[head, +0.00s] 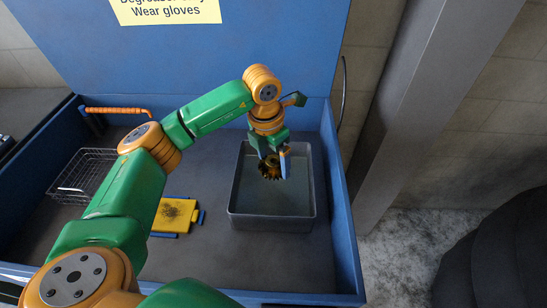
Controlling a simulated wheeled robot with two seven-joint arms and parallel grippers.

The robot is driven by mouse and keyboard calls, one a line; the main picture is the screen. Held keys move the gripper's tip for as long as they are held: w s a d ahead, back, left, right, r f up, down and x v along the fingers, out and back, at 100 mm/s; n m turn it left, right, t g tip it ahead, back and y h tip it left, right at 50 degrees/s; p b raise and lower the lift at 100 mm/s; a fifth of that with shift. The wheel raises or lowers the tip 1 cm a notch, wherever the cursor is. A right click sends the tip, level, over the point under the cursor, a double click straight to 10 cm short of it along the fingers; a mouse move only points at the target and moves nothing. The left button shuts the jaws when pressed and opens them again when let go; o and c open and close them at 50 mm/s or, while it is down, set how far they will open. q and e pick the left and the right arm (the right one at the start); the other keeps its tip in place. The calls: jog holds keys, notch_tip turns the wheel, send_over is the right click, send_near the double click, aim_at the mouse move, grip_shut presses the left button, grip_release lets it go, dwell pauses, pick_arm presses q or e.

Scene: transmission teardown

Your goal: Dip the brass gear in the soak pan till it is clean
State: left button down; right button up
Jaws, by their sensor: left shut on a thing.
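The brass gear (270,170) shows dark, dirty patches over a yellow-brown colour. My left gripper (275,157) is shut on it and holds it over or in the soak pan (272,223). The soak pan is a grey rectangular tub with greyish liquid, at the right of the blue bench. I cannot tell whether the gear touches the liquid. The gripper hides part of the gear. My right gripper is not in view.
A wire basket (82,176) stands at the left. A yellow and blue brush-like block with dark bristles (176,214) lies left of the pan. Blue walls edge the bench.

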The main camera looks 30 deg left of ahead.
pick_arm(q)
notch_tip(320, 180, down, 9)
jog(key=b, duration=0.6)
jog(key=shift+b, duration=0.35)
jog(key=shift+r, duration=0.1)
dwell(3.8)
notch_tip(320, 180, up, 11)
jog(key=p, duration=0.9)
dwell(1.3)
